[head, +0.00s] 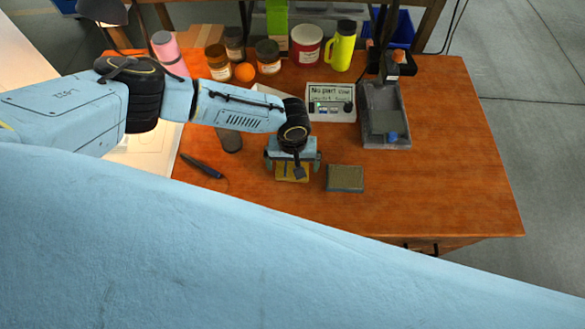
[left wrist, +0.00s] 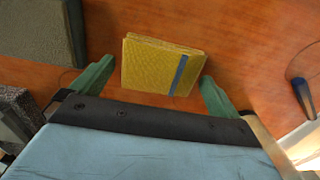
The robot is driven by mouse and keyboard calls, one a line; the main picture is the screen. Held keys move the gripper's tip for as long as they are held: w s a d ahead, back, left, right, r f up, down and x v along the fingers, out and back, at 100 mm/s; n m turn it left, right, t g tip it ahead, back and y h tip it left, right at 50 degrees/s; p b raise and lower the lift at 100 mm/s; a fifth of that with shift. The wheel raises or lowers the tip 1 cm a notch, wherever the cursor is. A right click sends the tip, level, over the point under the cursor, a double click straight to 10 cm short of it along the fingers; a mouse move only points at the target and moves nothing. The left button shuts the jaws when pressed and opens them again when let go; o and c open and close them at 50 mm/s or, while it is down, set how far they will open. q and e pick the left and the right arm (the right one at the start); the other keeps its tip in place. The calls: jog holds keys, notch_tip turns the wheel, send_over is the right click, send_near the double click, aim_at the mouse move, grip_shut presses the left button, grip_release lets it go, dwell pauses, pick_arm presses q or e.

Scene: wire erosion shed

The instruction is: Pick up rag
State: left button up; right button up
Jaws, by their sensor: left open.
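The rag is a yellow folded cloth with a blue stripe, lying on the wooden bench. It shows whole in the left wrist view (left wrist: 150,68), and in the head view the rag (head: 292,177) is partly hidden under my left gripper (head: 293,165). In the left wrist view the green fingers of my left gripper (left wrist: 157,77) are open, one at each side of the rag's near part. My right gripper is not in view.
A grey-green block (head: 345,179) lies just right of the rag. A dark pen (head: 202,165) lies to the left. A display box (head: 331,103) and a grey tray (head: 404,133) stand behind; jars and a yellow bottle (head: 342,47) line the back. The bench's right side is clear.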

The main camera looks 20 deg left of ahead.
aim_at(293, 165)
pick_arm(q)
jog(key=shift+c, duration=1.1)
jog(key=c, duration=0.7)
notch_tip(293, 165, up, 10)
jog(key=shift+r+p, duration=0.1)
jog(key=shift+p, duration=0.75)
jog(key=o, duration=0.5)
jog(key=c, duration=0.4)
